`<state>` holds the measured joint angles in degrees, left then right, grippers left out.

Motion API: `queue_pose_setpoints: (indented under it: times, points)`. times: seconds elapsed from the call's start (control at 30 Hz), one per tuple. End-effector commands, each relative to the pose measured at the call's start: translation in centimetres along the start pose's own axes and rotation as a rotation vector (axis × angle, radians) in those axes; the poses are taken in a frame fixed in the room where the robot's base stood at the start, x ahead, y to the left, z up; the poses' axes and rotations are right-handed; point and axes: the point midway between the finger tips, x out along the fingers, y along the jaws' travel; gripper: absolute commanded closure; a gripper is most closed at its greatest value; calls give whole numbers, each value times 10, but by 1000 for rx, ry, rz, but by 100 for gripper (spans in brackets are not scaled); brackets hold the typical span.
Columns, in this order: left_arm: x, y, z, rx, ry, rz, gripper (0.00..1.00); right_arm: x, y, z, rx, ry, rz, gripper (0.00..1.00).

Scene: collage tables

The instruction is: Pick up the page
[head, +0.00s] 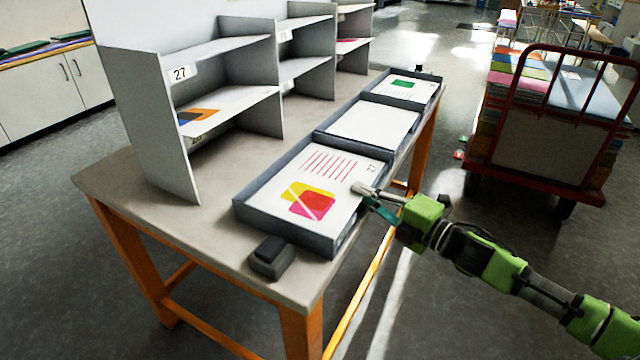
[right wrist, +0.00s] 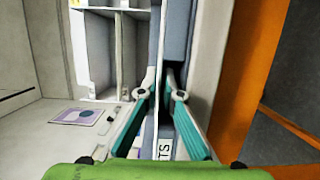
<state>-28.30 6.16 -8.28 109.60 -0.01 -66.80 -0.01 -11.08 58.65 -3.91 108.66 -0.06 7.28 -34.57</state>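A white page (head: 318,185) with red lines and yellow, red and pink shapes lies in the nearest grey tray (head: 284,228) on the table. My right gripper (head: 365,191) is at the right edge of this tray, by the page's right side. In the right wrist view its two teal fingers (right wrist: 159,92) point away from the camera with a narrow gap between the tips. A grey-blue strip, seemingly the tray wall, shows between them. Whether the tips touch the page or tray, I cannot tell. My left gripper is out of view.
Two more trays with pages, a middle one (head: 372,124) and a far one (head: 404,86), continue along the table (head: 220,228). Grey shelves (head: 150,125) stand behind. A small dark block (head: 270,255) sits at the near corner. A red cart (head: 545,140) stands right.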

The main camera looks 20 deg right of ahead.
Motion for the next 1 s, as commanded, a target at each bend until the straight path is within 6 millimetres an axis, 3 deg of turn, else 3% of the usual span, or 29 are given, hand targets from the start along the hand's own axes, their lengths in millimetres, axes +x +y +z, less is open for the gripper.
queue_pose_setpoints:
  times: [0.07, 0.1, 0.57, 0.7, 1.0]
  points:
    - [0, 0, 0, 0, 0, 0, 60, 0, 0, 0, 0, 0, 0, 94]
    - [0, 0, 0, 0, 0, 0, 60, 0, 0, 0, 0, 0, 0, 100]
    - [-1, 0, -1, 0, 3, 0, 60, 0, 2, 0, 0, 1, 0, 100]
    - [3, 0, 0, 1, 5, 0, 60, 0, 12, 0, -1, 1, 0, 100]
    - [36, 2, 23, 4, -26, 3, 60, 0, 52, 0, -2, 3, 0, 100]
